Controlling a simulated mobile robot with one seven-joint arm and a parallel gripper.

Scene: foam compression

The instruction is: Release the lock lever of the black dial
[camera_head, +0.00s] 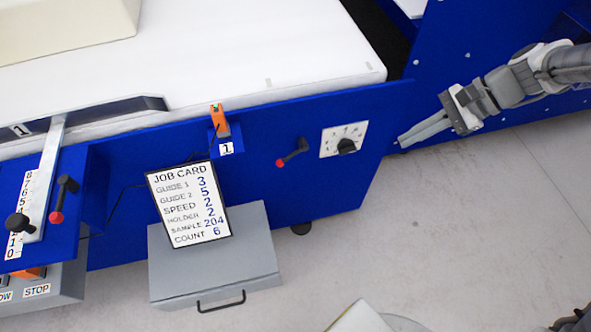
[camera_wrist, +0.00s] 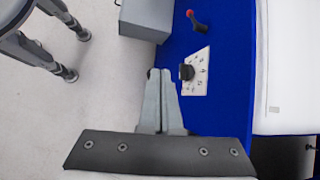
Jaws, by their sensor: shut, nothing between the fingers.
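The black dial (camera_head: 346,146) sits on a white marked plate (camera_head: 333,140) on the blue machine side. It also shows in the wrist view (camera_wrist: 186,72), just beyond and right of my fingertips. The lock lever (camera_head: 293,152), a dark arm with a red knob at its lower left end, is mounted left of the dial in the head view. In the wrist view the lever (camera_wrist: 196,22) is above the dial, near the top edge. My gripper (camera_head: 402,143) is shut and empty, right of the dial plate in the head view. It also shows in the wrist view (camera_wrist: 159,74). It appears apart from the lever.
A job card (camera_head: 188,204) stands by a grey box (camera_head: 215,262) with a handle. A second lever with a red knob (camera_head: 57,216) is at far left beside a numbered scale (camera_head: 20,215). An orange device (camera_head: 219,120) sits above the card. The floor (camera_head: 430,220) at right is clear.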

